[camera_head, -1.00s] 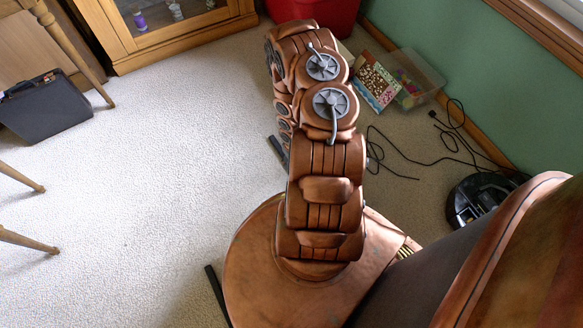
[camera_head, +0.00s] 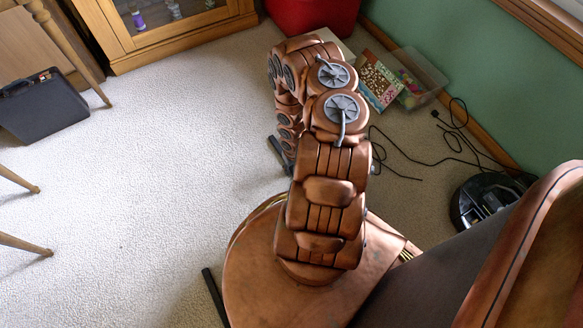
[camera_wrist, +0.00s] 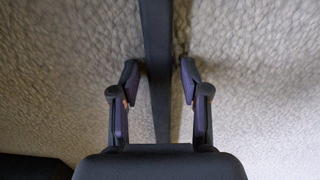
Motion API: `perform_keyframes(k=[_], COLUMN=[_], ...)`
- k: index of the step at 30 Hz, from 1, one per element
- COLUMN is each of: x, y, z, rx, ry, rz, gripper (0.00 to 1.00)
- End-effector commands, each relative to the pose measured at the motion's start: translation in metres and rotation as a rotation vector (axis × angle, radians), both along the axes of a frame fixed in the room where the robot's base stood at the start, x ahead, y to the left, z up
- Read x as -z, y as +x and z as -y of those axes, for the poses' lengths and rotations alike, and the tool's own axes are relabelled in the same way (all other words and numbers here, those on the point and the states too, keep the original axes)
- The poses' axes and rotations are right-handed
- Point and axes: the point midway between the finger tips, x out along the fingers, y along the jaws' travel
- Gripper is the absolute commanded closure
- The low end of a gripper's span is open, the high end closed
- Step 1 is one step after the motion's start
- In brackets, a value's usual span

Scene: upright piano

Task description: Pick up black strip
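A long, narrow black strip (camera_wrist: 156,28) runs up the middle of the wrist view, against the pale carpet. My gripper (camera_wrist: 159,74) is open, with one finger on each side of the strip. A small gap shows between each finger and the strip. The strip's near end is hidden behind the gripper body. Another dark strip piece (camera_head: 214,294) shows at the lower left beside my base. I cannot tell whether the two pieces are one strip.
A black case (camera_head: 45,108) stands at the left near wooden legs. A glass-front cabinet (camera_head: 180,45), a red bin (camera_head: 310,14) and a clear box (camera_head: 425,80) are at the back. Black cable (camera_head: 400,172) and a round black device (camera_head: 485,202) lie at the right.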

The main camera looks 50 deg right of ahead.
Motion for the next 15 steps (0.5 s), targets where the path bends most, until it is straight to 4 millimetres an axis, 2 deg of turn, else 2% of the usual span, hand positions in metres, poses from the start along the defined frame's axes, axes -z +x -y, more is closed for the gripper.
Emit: perform_keyframes(k=[2, 12, 15], x=[0.0, 0.0, 0.0], y=[0.0, 0.0002, 0.0001], z=[0.0, 0.0001, 0.0], rx=[0.0, 0.0, 0.0], ry=[0.0, 0.0, 0.0], rz=[0.0, 0.0, 0.0], gripper=[0.66, 1.0, 1.0])
